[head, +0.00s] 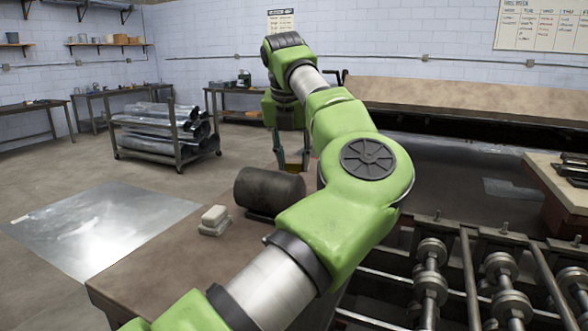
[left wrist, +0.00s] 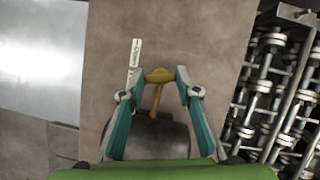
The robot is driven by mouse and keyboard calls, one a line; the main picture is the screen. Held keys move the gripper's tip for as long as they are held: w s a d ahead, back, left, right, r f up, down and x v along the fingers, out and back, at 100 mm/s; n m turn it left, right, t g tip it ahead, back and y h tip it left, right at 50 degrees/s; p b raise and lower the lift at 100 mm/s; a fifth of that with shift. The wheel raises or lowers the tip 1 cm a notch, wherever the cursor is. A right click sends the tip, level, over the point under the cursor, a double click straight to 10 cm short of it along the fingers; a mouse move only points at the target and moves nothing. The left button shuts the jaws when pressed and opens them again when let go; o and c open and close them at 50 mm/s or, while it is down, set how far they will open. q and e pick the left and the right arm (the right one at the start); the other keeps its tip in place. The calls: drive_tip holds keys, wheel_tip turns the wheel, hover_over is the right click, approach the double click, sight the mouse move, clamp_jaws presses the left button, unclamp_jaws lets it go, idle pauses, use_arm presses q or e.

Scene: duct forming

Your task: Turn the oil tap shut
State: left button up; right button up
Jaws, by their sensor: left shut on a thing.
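The oil tap (left wrist: 158,76) is a yellow T-shaped handle in the left wrist view. Its crosspiece lies between my fingertips and its stem points toward the dark drum (left wrist: 165,133). My left gripper (left wrist: 159,78) is shut on the tap, with one teal finger on each side. In the head view the left gripper (head: 292,166) points down beyond the drum (head: 269,190), and a little yellow shows between its fingers. A white tag (left wrist: 135,54) with small lettering lies beside the tap. My own arm hides part of the bench. My right gripper is not in view.
The drum lies on its side on a brown bench (head: 165,262), with pale blocks (head: 214,220) beside it. A roller machine (head: 430,275) stands at the right. A sheet of metal (head: 95,228) lies on the floor at left, before a pipe rack (head: 165,135).

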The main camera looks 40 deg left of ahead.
use_arm(q)
drive_tip(key=shift+a+r+m+t+h+b, duration=0.1)
drive_tip(key=shift+m+t+h+b, duration=0.4)
drive_tip(key=shift+m, duration=0.9)
drive_tip(key=o, duration=1.1)
drive_tip(key=v, duration=1.2)
